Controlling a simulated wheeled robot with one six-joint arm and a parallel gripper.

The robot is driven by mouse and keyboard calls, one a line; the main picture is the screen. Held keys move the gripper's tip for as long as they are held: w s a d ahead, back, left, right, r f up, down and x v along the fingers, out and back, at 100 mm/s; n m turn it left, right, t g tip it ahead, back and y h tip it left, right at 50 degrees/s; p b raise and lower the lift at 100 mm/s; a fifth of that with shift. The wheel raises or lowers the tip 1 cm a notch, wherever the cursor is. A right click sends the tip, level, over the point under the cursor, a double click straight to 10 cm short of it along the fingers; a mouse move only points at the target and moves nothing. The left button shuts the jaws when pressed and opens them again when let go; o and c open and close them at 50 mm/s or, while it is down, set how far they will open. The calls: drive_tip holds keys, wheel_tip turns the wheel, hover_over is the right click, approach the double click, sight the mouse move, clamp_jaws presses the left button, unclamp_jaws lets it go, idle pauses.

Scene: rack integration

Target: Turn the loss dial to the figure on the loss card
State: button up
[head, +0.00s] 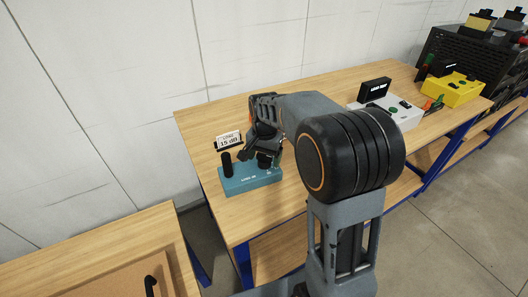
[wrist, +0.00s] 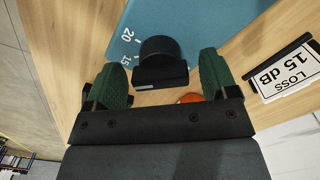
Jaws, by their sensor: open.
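The blue loss box (head: 250,180) stands on the wooden bench, with a dark upright post (head: 227,165) at its left end. In the wrist view the box top (wrist: 195,20) shows white scale figures 20 and 15. Its black dial knob (wrist: 160,62) sits between the green-padded fingers of my gripper (wrist: 164,72), which is open with a gap on both sides. The knob has a pale mark on its near face. The loss card (head: 229,140) reads 15 dB; it also shows in the wrist view (wrist: 285,74). The knob's pointer setting is not clear.
A white box (head: 385,105) with a black display and a yellow box (head: 455,90) stand farther right on the bench. A black rack unit (head: 470,55) is beyond. An orange-red round thing (wrist: 190,98) shows behind my gripper. Bare bench (head: 205,125) lies around the card.

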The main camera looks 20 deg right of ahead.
sight(264, 155)
wheel_tip(264, 155, up, 14)
drive_tip(key=shift+p, duration=0.35)
drive_tip(key=shift+f, duration=0.1)
idle(0.4)
